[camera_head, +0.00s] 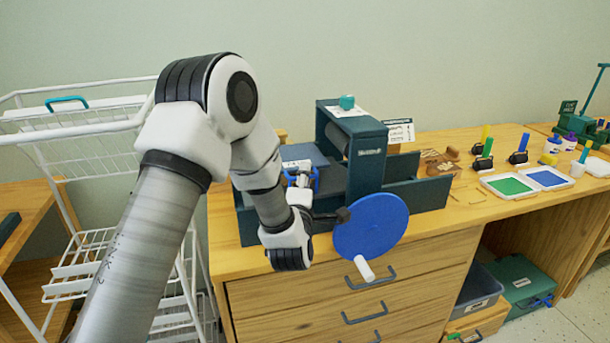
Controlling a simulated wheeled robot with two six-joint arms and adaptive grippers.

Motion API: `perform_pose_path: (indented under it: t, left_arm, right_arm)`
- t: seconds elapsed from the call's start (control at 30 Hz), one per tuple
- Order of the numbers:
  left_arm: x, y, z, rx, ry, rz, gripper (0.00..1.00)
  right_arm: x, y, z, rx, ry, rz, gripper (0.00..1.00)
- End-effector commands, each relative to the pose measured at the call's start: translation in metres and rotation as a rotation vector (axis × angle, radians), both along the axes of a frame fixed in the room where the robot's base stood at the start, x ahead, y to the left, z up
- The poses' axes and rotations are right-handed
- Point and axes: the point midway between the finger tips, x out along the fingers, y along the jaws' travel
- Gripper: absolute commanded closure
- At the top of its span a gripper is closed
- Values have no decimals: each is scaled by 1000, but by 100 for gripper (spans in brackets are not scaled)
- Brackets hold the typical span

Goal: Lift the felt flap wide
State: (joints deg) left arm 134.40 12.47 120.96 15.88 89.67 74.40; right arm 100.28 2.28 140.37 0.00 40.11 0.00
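A dark green press (368,165) with a roller stands on the wooden counter. A large blue handwheel (371,222) with a white handle is on its front side. A grey-blue flat piece (305,153), which looks like the felt flap, lies at the press's left end, left of the roller. My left gripper (301,177) is small in view at the near edge of this piece, beyond my wrist. I cannot tell whether its fingers touch the piece or how far apart they are. My forearm and wrist hide part of the press's left end. My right gripper is out of view.
A white wire rack (85,125) stands to the left. Ink rollers (483,162), a green ink tray (510,186) and a blue one (550,177) lie on the right of the counter. Drawers (345,290) are below the press. The wall behind is bare.

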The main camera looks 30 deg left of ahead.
Motion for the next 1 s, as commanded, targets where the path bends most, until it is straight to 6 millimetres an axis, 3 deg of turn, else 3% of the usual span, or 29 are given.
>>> perform_pose_path:
  t: [0.23, 0.27, 0.33, 0.37, 0.77, 1.0]
  left_arm:
    - [3, 1, 0, 1, 0, 0, 65]
    - [3, 1, 0, 1, 0, 0, 72]
    - [3, 1, 0, 1, 0, 0, 97]
    - [3, 1, 0, 1, 1, -1, 100]
    - [3, 1, 6, -13, 13, -1, 100]
    - [3, 2, 29, -83, 71, -1, 100]
  right_arm:
    - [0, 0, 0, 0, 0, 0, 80]
    - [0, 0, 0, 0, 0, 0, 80]
    - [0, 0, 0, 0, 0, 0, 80]
    - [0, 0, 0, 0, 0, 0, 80]
    - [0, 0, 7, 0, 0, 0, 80]
    - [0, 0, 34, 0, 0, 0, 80]
